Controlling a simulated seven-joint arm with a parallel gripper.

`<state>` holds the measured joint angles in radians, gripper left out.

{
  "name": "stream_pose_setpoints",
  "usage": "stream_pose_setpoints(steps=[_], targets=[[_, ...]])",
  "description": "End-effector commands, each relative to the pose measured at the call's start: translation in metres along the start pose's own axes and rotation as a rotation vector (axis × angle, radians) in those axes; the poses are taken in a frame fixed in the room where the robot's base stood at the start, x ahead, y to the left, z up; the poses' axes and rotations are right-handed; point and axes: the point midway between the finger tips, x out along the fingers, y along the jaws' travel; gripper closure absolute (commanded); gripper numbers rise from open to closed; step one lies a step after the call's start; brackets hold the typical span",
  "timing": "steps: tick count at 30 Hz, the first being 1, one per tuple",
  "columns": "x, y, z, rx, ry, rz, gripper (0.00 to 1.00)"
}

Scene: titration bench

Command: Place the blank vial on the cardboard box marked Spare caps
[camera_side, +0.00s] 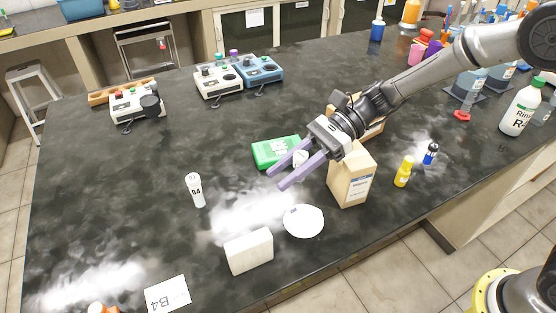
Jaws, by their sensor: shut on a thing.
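My gripper (277,179) reaches in from the upper right, its purple fingers pointing down-left above the bench. It is shut on a small white vial (300,157), of which only a part shows between the fingers; no marking on it can be read. A cardboard box (349,180) with a small label stands upright just right of and below the fingers; its lettering is too small to read. Another cardboard box (374,133) is partly hidden behind my gripper. A white vial marked B4 (196,191) stands alone to the left.
A green box (273,152) lies just behind the fingers. A white round dish (303,221) and white block (249,251) are in front. A yellow bottle (403,172) and blue-banded vial (431,153) stand right. A B4 card (168,296) lies front left. The left middle bench is mostly clear.

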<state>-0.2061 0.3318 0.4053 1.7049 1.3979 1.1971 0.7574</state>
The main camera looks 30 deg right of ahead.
Motion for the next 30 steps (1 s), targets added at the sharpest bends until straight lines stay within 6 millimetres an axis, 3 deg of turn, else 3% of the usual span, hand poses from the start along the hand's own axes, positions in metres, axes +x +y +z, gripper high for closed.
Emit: stream_pose_setpoints(steps=[8, 11, 17, 21, 27, 30], targets=[[-0.004, -0.002, -0.005, 0.027, 0.001, -0.062, 1.00], [-0.024, -0.015, -0.008, 0.064, 0.000, -0.161, 1.00], [-0.093, -0.043, -0.016, 0.158, 0.000, -0.389, 1.00], [-0.160, -0.057, -0.022, 0.234, 0.000, -0.577, 1.00], [-0.250, -0.060, -0.031, 0.328, -0.001, -0.803, 1.00], [-0.283, -0.056, -0.032, 0.358, 0.000, -0.875, 1.00]])
